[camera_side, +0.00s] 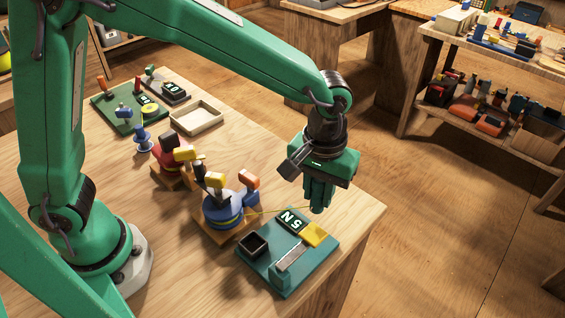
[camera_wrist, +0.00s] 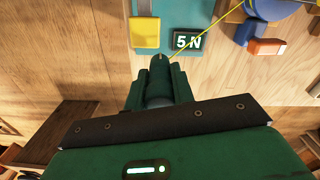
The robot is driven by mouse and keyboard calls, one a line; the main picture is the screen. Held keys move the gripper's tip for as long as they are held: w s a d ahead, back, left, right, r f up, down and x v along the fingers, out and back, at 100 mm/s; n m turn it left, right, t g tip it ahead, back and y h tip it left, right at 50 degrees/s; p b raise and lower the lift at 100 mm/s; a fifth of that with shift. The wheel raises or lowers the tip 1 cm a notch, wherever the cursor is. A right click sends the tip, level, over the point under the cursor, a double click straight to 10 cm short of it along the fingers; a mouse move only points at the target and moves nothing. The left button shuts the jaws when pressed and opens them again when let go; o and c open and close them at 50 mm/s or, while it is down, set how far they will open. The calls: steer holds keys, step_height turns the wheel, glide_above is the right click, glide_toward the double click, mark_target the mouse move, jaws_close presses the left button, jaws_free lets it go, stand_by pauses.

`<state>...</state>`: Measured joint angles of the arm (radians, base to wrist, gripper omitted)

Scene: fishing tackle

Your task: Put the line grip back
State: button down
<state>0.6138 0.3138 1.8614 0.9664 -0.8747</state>
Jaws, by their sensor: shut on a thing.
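My gripper (camera_side: 318,200) is shut and hangs above the table's right part, beyond the teal board (camera_side: 271,277). In the wrist view my gripper (camera_wrist: 160,66) also shows, with a small grey and dark piece, apparently the line grip (camera_wrist: 158,92), between its fingers. The grip is mostly hidden. A thin yellow line runs from the fingertips to the blue reel (camera_side: 222,213), which also shows at the wrist view's top right (camera_wrist: 276,8). The board carries a "5 N" label (camera_side: 292,221), a yellow block (camera_side: 314,234), a metal strip (camera_side: 291,257) and a dark open square holder (camera_side: 253,244).
A red reel (camera_side: 171,160) stands behind the blue one. A shallow wooden tray (camera_side: 197,118) and a green board (camera_side: 117,117) with small parts lie farther back. The table's right edge is close to my gripper. Bare wood lies right of the tray.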

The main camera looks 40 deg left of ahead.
steer(key=w+a+f, duration=0.2)
steer(key=w, duration=0.1)
steer(key=w+a+f, duration=0.2)
steer(key=w, duration=0.1)
steer(key=w+a+f, duration=0.2)
steer(key=w, duration=0.1)
steer(key=shift+a+f, duration=0.35)
steer(key=shift+f, duration=2)
steer(key=shift+f, duration=0.1)
steer(key=c, duration=1.2)
jaws_free()
step_height(320, 180, up, 12)
steer(key=shift+r, duration=0.15)
